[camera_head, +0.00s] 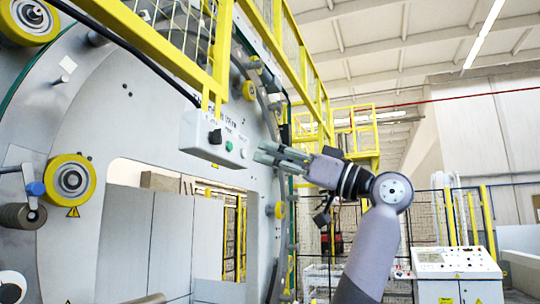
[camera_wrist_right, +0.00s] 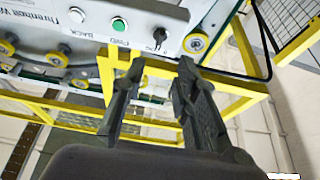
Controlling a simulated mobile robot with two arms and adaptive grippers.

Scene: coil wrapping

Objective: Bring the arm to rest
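My right arm (camera_head: 372,240) rises from the bottom of the head view and bends left at the wrist. My right gripper (camera_head: 268,152) is raised in front of the coil wrapping machine, just right of the grey control box (camera_head: 205,142). In the right wrist view the two dark fingers of this gripper (camera_wrist_right: 158,75) stand apart with nothing between them. The control box also shows beyond the fingertips there, with a green button (camera_wrist_right: 119,25), a white button and a dark knob (camera_wrist_right: 160,35). Contact with the box cannot be told. My left gripper is not in view.
The large grey machine ring (camera_head: 130,110) with yellow rollers (camera_head: 72,180) fills the left. Yellow railings (camera_head: 312,70) run above the gripper. A white control console (camera_head: 455,262) stands at the lower right, before a mesh fence. Open air lies above my right arm.

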